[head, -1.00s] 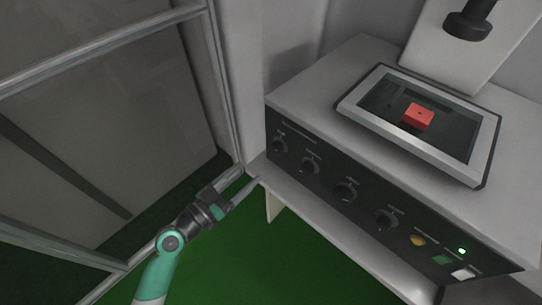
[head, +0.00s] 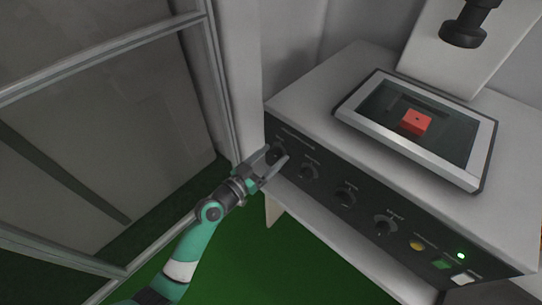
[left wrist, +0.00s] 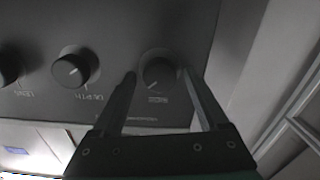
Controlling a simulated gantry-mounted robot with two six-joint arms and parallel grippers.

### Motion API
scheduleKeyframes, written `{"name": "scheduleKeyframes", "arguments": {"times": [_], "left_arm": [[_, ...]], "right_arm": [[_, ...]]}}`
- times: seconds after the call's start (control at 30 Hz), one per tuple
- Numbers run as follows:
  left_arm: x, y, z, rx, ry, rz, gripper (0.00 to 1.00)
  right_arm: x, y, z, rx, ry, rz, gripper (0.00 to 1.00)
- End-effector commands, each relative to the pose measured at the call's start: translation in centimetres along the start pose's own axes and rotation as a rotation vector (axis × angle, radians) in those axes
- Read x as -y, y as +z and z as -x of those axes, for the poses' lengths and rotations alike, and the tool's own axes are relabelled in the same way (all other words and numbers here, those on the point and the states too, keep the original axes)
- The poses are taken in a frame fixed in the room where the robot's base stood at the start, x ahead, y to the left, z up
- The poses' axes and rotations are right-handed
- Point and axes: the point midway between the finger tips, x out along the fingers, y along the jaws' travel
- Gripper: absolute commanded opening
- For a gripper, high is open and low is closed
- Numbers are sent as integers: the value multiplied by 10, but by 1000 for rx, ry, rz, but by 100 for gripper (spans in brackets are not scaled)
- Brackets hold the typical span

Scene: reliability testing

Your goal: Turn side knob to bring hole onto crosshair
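The machine's dark front panel (head: 322,187) carries a row of round black knobs. The leftmost knob (head: 277,154) lies between the fingertips of my left gripper (head: 277,152). In the left wrist view this knob (left wrist: 158,73) shows between the two open fingers (left wrist: 160,77), with a gap on each side; its label is upside down and hard to read. A red block (head: 416,122) with a small dark hole on top sits inside the framed window (head: 487,150) on the machine's top. I cannot make out a crosshair. My right gripper is not in view.
Other knobs (head: 308,172) follow to the right, one labelled DEPTH (left wrist: 71,70). A yellow button (head: 417,245), a green button and a lit green lamp (head: 461,255) are at the panel's right end. A black cylindrical head (head: 463,35) hangs above. A metal-framed glass panel stands at left.

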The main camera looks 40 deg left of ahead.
Motion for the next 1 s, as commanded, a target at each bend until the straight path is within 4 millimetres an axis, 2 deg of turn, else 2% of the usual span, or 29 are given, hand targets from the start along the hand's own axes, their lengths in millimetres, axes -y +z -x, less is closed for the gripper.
{"name": "scheduleKeyframes", "arguments": {"times": [0.03, 0.07, 0.4, 0.73, 1.0], "left_arm": [[0, 0, 0, 0, 0, 0, 66], [0, 0, 0, 0, 0, 0, 61], [0, 0, 0, 0, 0, 0, 0], [0, 0, 0, 0, 0, 30, 0], [1, 0, 0, 0, -1, 169, 0]], "right_arm": [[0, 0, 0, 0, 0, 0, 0], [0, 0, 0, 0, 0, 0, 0], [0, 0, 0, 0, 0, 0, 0], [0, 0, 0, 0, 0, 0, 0], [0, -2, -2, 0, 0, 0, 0]]}}
